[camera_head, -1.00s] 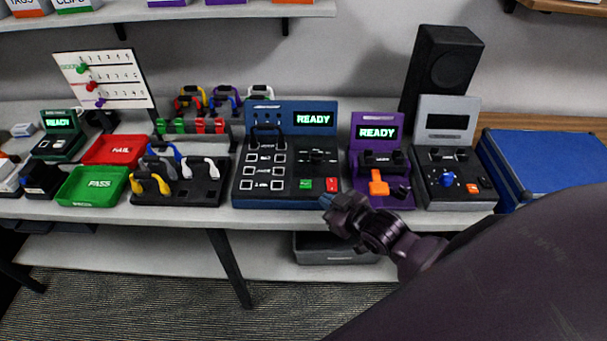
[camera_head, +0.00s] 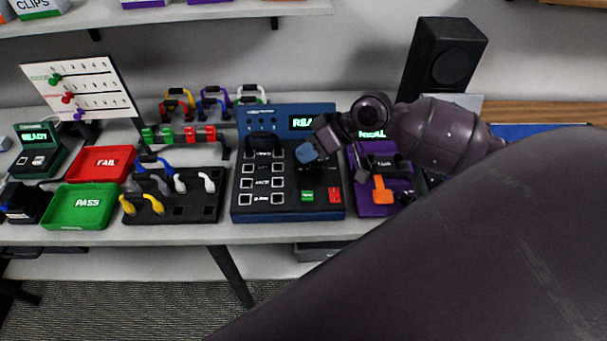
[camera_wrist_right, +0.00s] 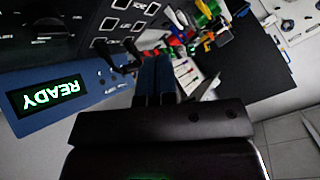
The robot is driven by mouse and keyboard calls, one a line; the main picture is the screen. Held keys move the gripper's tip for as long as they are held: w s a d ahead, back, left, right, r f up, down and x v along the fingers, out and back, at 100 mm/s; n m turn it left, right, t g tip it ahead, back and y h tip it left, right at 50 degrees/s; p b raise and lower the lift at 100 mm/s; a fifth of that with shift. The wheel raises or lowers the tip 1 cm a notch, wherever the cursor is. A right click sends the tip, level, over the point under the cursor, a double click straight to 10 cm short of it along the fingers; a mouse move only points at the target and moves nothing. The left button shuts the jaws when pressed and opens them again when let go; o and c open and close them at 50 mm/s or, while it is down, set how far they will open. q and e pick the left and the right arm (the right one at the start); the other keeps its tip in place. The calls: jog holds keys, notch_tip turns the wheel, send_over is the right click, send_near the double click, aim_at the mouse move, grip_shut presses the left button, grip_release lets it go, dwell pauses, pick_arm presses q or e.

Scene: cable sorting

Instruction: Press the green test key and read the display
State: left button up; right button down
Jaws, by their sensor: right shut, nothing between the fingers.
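The blue tester (camera_head: 240,190) stands on the bench in the middle of the head view. Its green key (camera_head: 307,196) sits at the lower right of the panel, left of a red key (camera_head: 334,195). Its display (camera_head: 300,123) is partly covered by my right arm; the right wrist view shows the whole display (camera_wrist_right: 45,94), upside down, reading READY. My right gripper (camera_head: 306,152) is shut and empty, its blue fingertips above the panel, between the display and the green key. In the right wrist view its fingers (camera_wrist_right: 155,75) point over the tester. My left gripper is out of view.
A purple tester (camera_head: 376,208) with an orange lever stands to the right, partly behind my arm. Left are a black cable tray (camera_head: 185,213), a green PASS tray (camera_head: 80,220) and a red FAIL tray (camera_head: 103,163). A black speaker (camera_head: 440,55) stands behind.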

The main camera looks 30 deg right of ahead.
aim_at(308, 194)
jog(key=shift+s+a+g, duration=0.3)
jog(key=shift+s+g, duration=0.3)
jog(key=shift+s, duration=0.15)
jog(key=shift+f, duration=0.15)
notch_tip(308, 194, down, 4)
jog(key=shift+r+b, duration=0.15)
jog(key=shift+b, duration=1.05)
jog(key=shift+f+b, duration=0.75)
jog(key=shift+b, duration=0.1)
jog(key=shift+f+b, duration=0.7)
jog(key=shift+f, duration=0.1)
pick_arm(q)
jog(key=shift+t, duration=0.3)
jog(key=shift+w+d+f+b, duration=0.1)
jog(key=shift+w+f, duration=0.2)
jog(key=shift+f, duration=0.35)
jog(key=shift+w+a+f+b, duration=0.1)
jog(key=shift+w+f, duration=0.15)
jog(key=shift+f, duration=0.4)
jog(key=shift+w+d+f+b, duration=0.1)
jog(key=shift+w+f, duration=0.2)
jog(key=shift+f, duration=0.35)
pick_arm(e)
jog(key=shift+f, duration=0.95)
